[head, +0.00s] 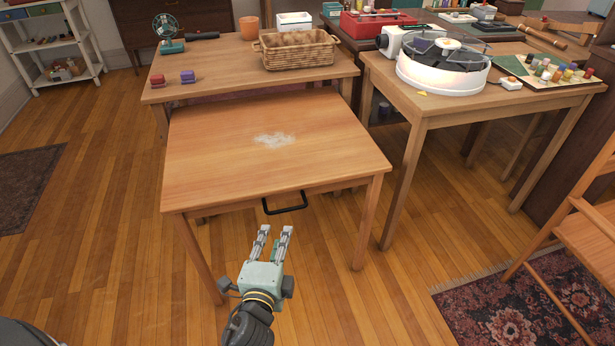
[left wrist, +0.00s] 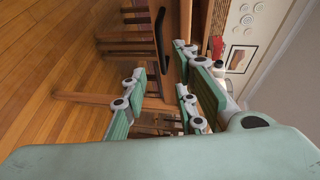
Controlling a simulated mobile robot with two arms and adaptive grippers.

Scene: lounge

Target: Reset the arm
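My left gripper (head: 275,231) is in the lower middle of the head view, pale green and grey. Its two fingers are parallel with a clear gap between them and nothing held. The fingers point toward the black bar handle (head: 285,204) on the front of a small wooden table (head: 225,150), with a visible gap in the picture between fingertips and handle. In the left wrist view, the spread fingers (left wrist: 160,95) show with the dark handle (left wrist: 159,40) beyond them. My right gripper is not in view.
The small table has a whitish patch (head: 274,140) on top. Behind it, a table holds a wicker basket (head: 297,50) and small items. A side table at right carries a round white device (head: 442,72). A wooden chair (head: 590,225) and patterned rug (head: 520,315) are at right.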

